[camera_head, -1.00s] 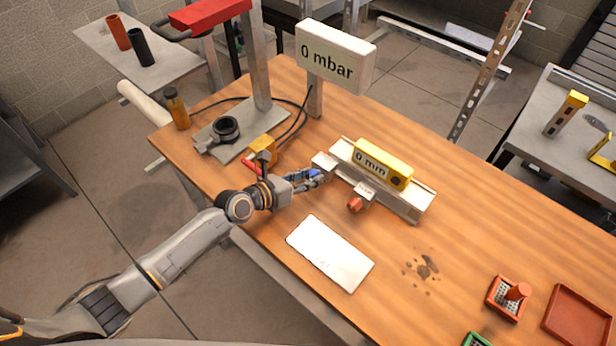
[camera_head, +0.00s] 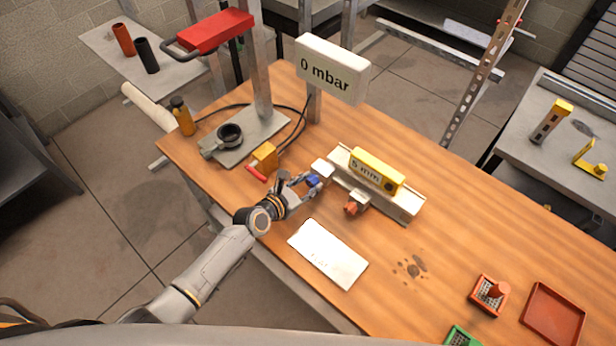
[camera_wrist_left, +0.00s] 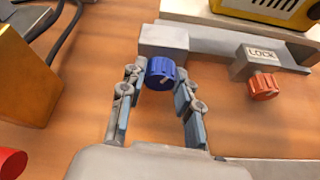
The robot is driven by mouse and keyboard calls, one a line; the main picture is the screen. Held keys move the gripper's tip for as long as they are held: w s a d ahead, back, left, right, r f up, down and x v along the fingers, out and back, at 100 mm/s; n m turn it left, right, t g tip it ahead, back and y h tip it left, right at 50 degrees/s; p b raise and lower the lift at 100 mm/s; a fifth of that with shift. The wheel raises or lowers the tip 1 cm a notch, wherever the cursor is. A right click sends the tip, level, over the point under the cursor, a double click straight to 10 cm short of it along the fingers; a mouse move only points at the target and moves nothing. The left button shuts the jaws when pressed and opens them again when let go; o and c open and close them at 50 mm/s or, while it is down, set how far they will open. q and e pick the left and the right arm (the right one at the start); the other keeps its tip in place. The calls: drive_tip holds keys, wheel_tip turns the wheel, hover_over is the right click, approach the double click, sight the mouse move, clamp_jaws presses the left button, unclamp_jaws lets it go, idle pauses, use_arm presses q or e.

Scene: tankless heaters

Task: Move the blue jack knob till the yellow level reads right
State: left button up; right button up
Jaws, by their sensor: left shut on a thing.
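The blue jack knob (camera_wrist_left: 161,73) sticks out of a grey block (camera_wrist_left: 164,38) at the left end of a metal rail (camera_head: 408,206). My left gripper (camera_head: 311,183) is shut on the knob, with a finger at each side of it; the grip shows in the left wrist view (camera_wrist_left: 158,82). The yellow level (camera_head: 377,170) lies along the rail and its display reads "5 mm". An orange-red knob (camera_wrist_left: 263,86) sits on a bracket marked "LOCK" (camera_wrist_left: 262,56), to the right of the blue knob. My right gripper is not in view.
A white sheet (camera_head: 328,254) lies in front of the rail. A yellow block with a red handle (camera_head: 264,157) stands left of my gripper. A sign reading "0 mbar" (camera_head: 332,70) stands behind. Red trays (camera_head: 553,314) lie at the right. The table's middle right is mostly clear.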

use_arm(q)
drive_tip(key=shift+m+y+p, duration=0.4)
drive_tip(key=shift+m, duration=0.3)
drive_tip(key=shift+t, duration=0.3)
drive_tip(key=o, duration=1.1)
drive_tip(key=shift+o, duration=0.2)
drive_tip(key=shift+s, duration=0.1)
drive_tip(key=v, duration=1.2)
